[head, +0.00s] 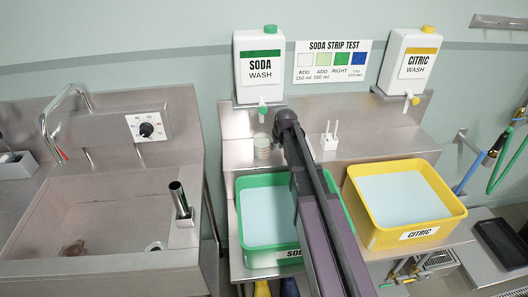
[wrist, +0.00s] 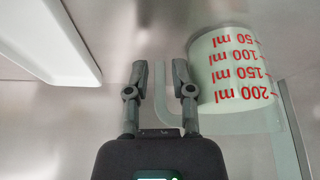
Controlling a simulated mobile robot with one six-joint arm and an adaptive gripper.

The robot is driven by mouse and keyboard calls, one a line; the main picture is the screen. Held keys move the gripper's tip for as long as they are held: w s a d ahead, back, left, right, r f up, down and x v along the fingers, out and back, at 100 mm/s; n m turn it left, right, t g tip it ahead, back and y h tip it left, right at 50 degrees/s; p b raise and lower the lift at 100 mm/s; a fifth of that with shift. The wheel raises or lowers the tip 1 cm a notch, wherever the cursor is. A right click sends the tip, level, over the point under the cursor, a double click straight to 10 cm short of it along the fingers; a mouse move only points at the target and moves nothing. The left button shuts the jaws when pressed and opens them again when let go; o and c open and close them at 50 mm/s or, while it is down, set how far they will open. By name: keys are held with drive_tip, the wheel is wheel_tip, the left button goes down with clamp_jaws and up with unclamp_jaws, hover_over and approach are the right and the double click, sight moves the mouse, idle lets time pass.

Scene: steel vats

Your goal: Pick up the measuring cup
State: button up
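The measuring cup (wrist: 236,66) is pale and translucent with red ml marks, upside down in the wrist view, just right of my gripper (wrist: 160,70). My gripper is open, with a clear gap between its two fingers. A pale handle-like part (wrist: 172,116) reaches left from the cup, behind the right finger and partly into the gap; I cannot tell whether the finger touches it. In the head view the cup (head: 262,147) stands on the steel ledge beside my arm's end, which hides the gripper's fingers.
A green tub (head: 244,246) and a yellow tub (head: 354,224), both with pale liquid, sit in front of the ledge. A white holder (head: 329,141) stands to the right. A steel sink is at left.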

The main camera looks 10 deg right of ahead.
drive_tip(key=shift+f, duration=0.15)
idle(0.5)
clamp_jaws()
